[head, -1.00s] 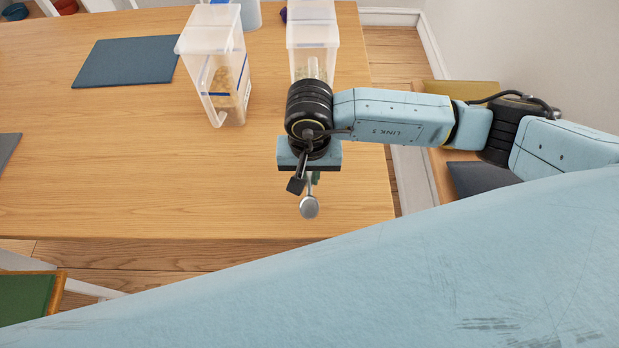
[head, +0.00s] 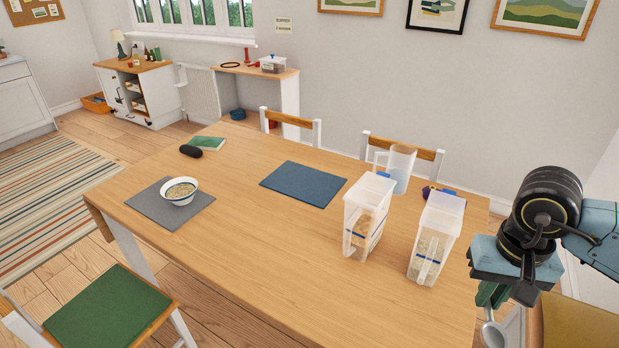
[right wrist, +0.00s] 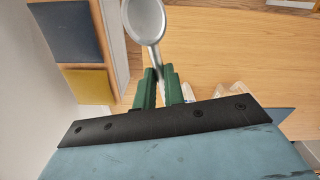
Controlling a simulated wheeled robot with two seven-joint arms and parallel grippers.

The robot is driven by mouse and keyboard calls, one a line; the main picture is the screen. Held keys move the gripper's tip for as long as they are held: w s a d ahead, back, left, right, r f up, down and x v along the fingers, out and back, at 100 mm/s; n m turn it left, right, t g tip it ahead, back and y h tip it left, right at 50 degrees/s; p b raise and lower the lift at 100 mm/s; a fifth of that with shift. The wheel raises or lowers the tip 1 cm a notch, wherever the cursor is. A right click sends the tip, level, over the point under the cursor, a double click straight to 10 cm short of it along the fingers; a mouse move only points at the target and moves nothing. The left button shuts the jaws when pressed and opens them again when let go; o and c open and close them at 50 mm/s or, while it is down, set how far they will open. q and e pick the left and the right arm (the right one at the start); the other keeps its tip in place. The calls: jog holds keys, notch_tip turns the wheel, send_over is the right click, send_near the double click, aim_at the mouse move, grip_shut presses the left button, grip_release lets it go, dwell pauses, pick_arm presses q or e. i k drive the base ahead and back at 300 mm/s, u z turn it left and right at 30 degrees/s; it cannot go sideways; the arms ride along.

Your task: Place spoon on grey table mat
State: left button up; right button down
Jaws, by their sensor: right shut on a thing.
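The metal spoon (head: 493,334) hangs from my right gripper (head: 489,302) at the right edge of the head view. In the right wrist view the green fingers (right wrist: 166,88) are shut on the spoon's handle, and its bowl (right wrist: 145,20) points away from them. The grey table mat (head: 152,207) lies at the left end of the wooden table, far from the spoon. A white bowl (head: 180,192) of food stands on the mat. My left gripper is not in view.
A dark blue mat (head: 303,184) lies mid-table. Two clear food containers (head: 365,220) (head: 436,240) and a clear jug (head: 399,168) stand on the right. A dark object (head: 191,151) and a green book (head: 208,144) lie at the far left. The front middle of the table is clear.

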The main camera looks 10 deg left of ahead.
aim_at(152, 192)
jog(key=k, duration=0.6)
jog(key=u, duration=0.85)
jog(key=i, duration=1.6)
jog(key=u, duration=1.35)
jog(key=i, duration=1.05)
jog(key=u, duration=0.5)
